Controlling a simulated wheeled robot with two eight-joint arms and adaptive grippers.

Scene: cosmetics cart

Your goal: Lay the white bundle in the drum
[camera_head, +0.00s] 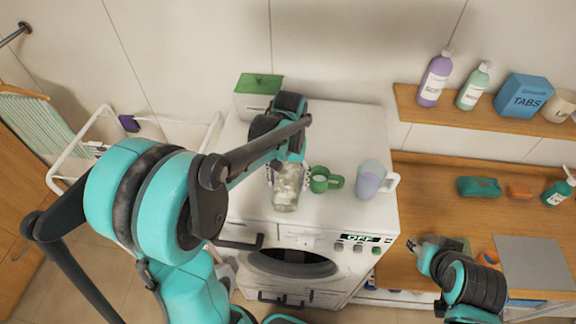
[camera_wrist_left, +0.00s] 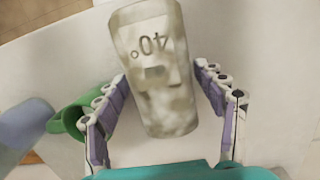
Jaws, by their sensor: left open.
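A pale, mottled, tapered bundle marked "40°" (camera_head: 286,190) stands on top of the washing machine near its front edge; it is the only thing that looks like the white bundle. My left gripper (camera_head: 288,172) is open, with one finger on each side of it. In the left wrist view the bundle (camera_wrist_left: 158,85) lies between the spread fingers (camera_wrist_left: 160,92), with a gap at least on the right. The drum is behind the dark oval front (camera_head: 292,264) of the machine; I cannot tell whether its door is open. My right gripper (camera_head: 426,246) is over the counter, its jaws unclear.
A green cup (camera_head: 322,180) stands close right of the bundle, and a pale purple jug (camera_head: 371,180) farther right. A green-lidded box (camera_head: 258,95) is at the back left. A white drying rack (camera_head: 85,135) stands left. Bottles and a blue box (camera_head: 523,95) fill the shelf.

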